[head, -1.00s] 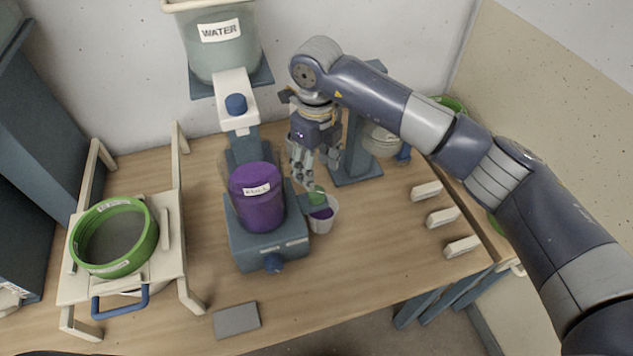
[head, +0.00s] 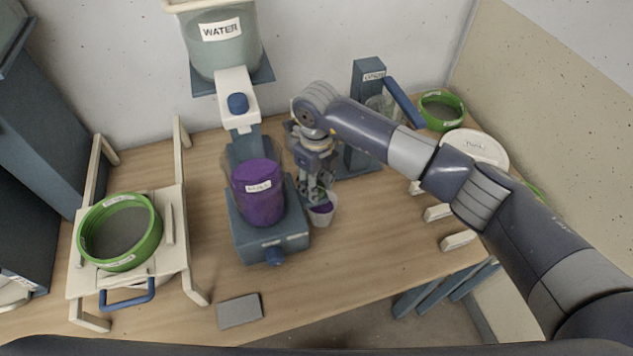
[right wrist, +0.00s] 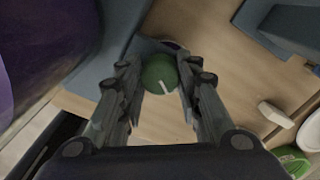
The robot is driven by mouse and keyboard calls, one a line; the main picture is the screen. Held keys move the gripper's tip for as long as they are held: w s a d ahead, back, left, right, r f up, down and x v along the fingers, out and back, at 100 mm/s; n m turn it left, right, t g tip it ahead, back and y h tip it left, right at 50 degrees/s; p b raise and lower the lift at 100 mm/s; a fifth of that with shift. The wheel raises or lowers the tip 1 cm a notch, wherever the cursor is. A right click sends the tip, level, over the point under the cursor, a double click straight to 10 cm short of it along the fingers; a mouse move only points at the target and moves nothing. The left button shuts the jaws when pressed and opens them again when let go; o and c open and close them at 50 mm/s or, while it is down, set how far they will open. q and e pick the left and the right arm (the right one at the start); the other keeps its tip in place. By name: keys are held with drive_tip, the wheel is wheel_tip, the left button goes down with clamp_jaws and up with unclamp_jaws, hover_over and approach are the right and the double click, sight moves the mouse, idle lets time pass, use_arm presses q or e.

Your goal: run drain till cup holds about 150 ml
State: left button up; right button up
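The purple bucket (head: 258,195) with a white label sits on a blue-grey stand (head: 268,237). A small white cup (head: 322,213) stands right beside the stand, with purple glaze showing inside. No level mark can be read. A round green drain knob (right wrist: 160,72) with a white line on top shows in the right wrist view, above the cup's place. My right gripper (head: 317,190) points down over the cup. In the right wrist view its two fingers (right wrist: 160,85) are apart, one on each side of the knob; firm contact cannot be seen. My left gripper is not in view.
A WATER bucket (head: 222,48) stands high behind. A rack with a green-rimmed sieve (head: 120,232) is at left. A grey pad (head: 240,311) lies in front. White blocks (head: 458,240), a round lid (head: 474,148) and a green ring (head: 441,110) are at right.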

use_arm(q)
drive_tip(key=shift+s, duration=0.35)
use_arm(e)
drive_tip(key=shift+c, duration=0.4)
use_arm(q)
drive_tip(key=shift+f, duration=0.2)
use_arm(e)
drive_tip(key=m+b, duration=0.3)
drive_tip(key=m, duration=0.1)
drive_tip(key=shift+f+m, duration=0.15)
drive_tip(key=shift+m, duration=0.15)
drive_tip(key=m+b, duration=0.1)
drive_tip(key=m, duration=0.2)
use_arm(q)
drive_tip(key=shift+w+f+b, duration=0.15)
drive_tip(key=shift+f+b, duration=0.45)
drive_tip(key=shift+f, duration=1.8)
use_arm(e)
drive_tip(key=shift+m, duration=1.7)
drive_tip(key=o, duration=1.1)
